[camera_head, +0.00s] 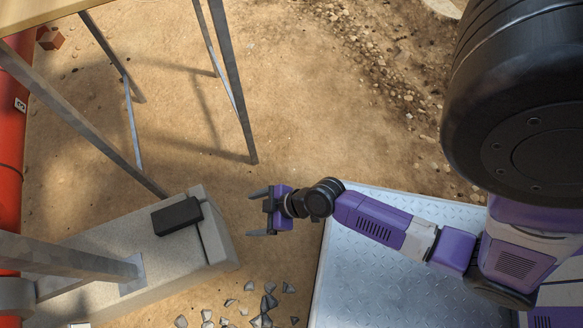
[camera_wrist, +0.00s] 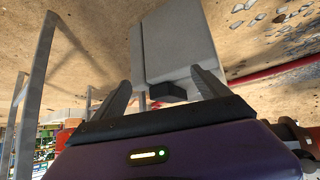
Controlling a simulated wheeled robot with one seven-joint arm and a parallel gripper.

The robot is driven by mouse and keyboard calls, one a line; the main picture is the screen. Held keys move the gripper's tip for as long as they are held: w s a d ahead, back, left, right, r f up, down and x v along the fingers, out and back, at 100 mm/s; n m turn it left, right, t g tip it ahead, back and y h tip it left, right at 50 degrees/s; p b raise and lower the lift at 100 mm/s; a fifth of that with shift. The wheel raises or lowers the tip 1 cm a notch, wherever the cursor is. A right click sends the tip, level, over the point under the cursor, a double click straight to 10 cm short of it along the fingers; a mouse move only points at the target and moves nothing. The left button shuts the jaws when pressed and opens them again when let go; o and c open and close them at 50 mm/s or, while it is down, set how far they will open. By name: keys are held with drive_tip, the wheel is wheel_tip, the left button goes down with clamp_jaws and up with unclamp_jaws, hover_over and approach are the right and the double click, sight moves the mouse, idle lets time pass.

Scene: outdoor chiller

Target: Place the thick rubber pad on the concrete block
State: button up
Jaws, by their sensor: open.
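The thick rubber pad (camera_head: 177,216) is a black rectangular slab. It lies flat on top of the grey concrete block (camera_head: 120,262), towards the block's right part, left of a dark groove across the top. My gripper (camera_head: 258,213) is open and empty, to the right of the block and apart from the pad, with its fingers pointing left. In the wrist view, the pad (camera_wrist: 167,91) shows between and beyond the two fingers (camera_wrist: 160,90), on the near end of the concrete block (camera_wrist: 178,45).
A metal-legged frame (camera_head: 235,90) stands at the upper left. A grey beam (camera_head: 70,258) with a foot plate rests over the block's left part. A red pipe (camera_head: 12,140) runs along the left edge. Loose stones (camera_head: 265,305) lie below my gripper.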

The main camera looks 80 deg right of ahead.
drive_tip(key=s+a+r+m+t, duration=0.1)
drive_tip(key=s+r+t, duration=0.1)
drive_tip(key=r, duration=0.7)
drive_tip(key=s+a+r+t, duration=0.2)
drive_tip(key=s+r, duration=0.3)
drive_tip(key=r, duration=0.4)
drive_tip(key=s+a+r+m+t+h, duration=0.1)
drive_tip(key=s+r, duration=0.3)
drive_tip(key=r, duration=0.6)
drive_tip(key=shift+s+a+m+t, duration=0.2)
drive_tip(key=shift+a+m+t, duration=0.1)
drive_tip(key=shift+a+t, duration=0.1)
wheel_tip(320, 180, up, 32)
drive_tip(key=p, duration=3.2)
